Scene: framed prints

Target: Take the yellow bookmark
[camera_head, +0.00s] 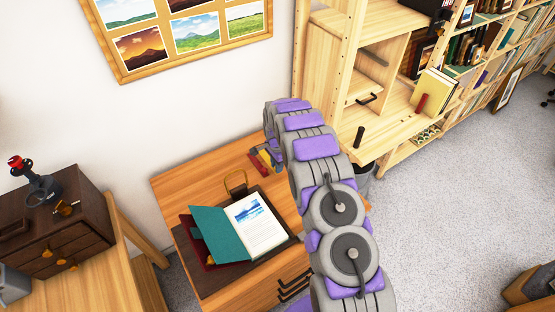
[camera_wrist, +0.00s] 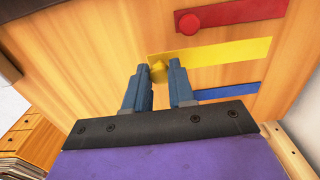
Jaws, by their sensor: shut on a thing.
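The yellow bookmark (camera_wrist: 220,52) is a flat strip with a small raised yellow knob at its left end, lying on the wooden desk top. My gripper (camera_wrist: 157,77) has its two blue-grey fingers on either side of the knob and is shut on it. The strip runs out to the right beyond the fingers. In the head view my arm mostly hides the gripper, and the bookmarks show only as a small coloured patch at its far end.
A red bookmark (camera_wrist: 235,14) with a round knob lies above the yellow one, and a blue bookmark (camera_wrist: 232,94) lies below it. An open book (camera_head: 258,226) lies on a dark mat on the desk (camera_head: 180,190). Wooden shelves (camera_head: 380,25) stand behind on the right.

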